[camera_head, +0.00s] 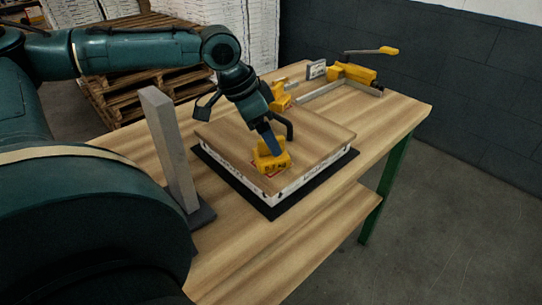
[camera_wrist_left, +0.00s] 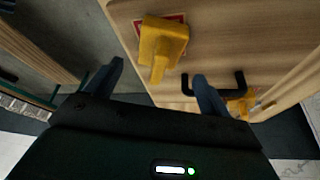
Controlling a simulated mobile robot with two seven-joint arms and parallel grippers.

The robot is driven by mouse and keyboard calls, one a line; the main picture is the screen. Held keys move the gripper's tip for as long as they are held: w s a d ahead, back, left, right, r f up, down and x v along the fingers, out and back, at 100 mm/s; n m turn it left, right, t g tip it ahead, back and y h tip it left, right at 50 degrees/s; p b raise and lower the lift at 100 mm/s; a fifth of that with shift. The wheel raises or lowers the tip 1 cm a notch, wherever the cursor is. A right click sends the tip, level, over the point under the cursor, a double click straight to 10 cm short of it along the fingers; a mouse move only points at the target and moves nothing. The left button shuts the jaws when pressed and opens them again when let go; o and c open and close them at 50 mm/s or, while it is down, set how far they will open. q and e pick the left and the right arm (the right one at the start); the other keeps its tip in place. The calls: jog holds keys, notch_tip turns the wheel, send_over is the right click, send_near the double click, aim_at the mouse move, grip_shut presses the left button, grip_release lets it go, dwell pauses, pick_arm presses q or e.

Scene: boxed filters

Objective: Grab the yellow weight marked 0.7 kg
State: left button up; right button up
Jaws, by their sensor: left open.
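A yellow weight (camera_head: 272,160) with a printed front sits on a wooden-topped board with white sides (camera_head: 311,177); the print is too blurred to read for certain. In the left wrist view the weight (camera_wrist_left: 163,45) stands by a red-bordered patch, just beyond the fingertips. My left gripper (camera_head: 268,137) reaches down over the weight from above. In the head view the fingers partly cover the weight's top, and contact cannot be told. My right gripper is not in view.
A dark bent handle (camera_wrist_left: 215,88) is close to one finger. Another yellow object (camera_head: 280,97) stands behind the gripper. A grey upright post (camera_head: 168,145) stands left of the board.

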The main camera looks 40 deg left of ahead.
aim_at(265, 163)
pick_arm(q)
jog(key=shift+b+x, duration=0.4)
jog(key=shift+x, duration=2.2)
jog(key=shift+d+f, duration=0.1)
jog(key=shift+f, duration=0.35)
jog(key=shift+c, duration=0.2)
jog(key=c, duration=1.5)
jog(key=shift+r, duration=0.1)
jog(key=shift+c, duration=0.3)
